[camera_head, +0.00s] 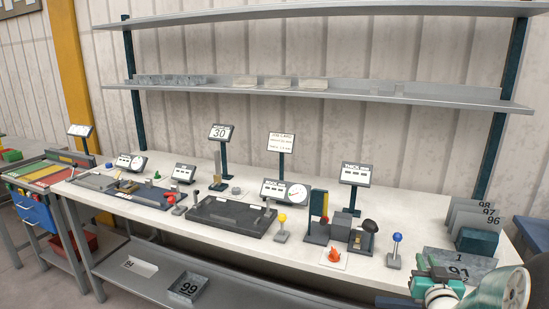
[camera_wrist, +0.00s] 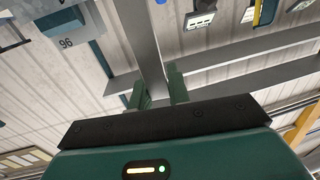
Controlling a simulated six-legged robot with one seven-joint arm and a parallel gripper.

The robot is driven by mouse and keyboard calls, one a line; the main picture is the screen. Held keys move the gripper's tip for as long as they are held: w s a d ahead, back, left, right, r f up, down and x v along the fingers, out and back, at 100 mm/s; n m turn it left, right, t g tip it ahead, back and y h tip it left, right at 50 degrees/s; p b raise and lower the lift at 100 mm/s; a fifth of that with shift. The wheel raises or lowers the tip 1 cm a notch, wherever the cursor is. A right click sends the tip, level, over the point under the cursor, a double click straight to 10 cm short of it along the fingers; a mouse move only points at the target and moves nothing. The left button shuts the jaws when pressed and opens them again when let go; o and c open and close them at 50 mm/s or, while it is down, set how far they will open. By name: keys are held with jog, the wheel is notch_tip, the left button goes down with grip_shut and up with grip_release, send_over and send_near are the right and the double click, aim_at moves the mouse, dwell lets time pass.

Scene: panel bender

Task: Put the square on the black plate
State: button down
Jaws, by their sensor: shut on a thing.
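My gripper (camera_wrist: 158,88) shows in the wrist view with two green fingers closed on a flat grey metal bar (camera_wrist: 150,45). The bar runs from between the fingers to the top edge of the picture; I take it to be the square, though its full shape does not show. In the head view my arm is at the lower right, over the bench's right end, and the held piece cannot be made out there. The black plate (camera_head: 232,216), a dark rectangular slab with a raised rim, lies mid-bench, well left of my arm.
Between my arm and the plate stand a blue-knobbed lever (camera_head: 396,250), a dark block with a black knob (camera_head: 363,238), a yellow-knobbed lever (camera_head: 282,228) and a dial display (camera_head: 285,191). Numbered grey plates (camera_head: 478,216) stand at right. A shelf (camera_head: 310,91) runs above the bench.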

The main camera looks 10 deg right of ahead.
jog(key=w+a+f+n+y, duration=0.2)
jog(key=w+a+f+y, duration=0.1)
jog(key=a+f, duration=1.1)
jog(key=w+a+f+n+t+y, duration=0.1)
jog(key=w+a+f, duration=0.4)
jog(key=a+f, duration=0.9)
jog(key=a+n+y, duration=0.1)
jog(key=a+y, duration=0.1)
jog(key=a, duration=0.2)
jog(key=shift+a+y, duration=0.15)
jog(key=shift+y, duration=0.25)
jog(key=shift+f, duration=0.15)
jog(key=shift+a+r, duration=0.1)
jog(key=shift+r, duration=0.15)
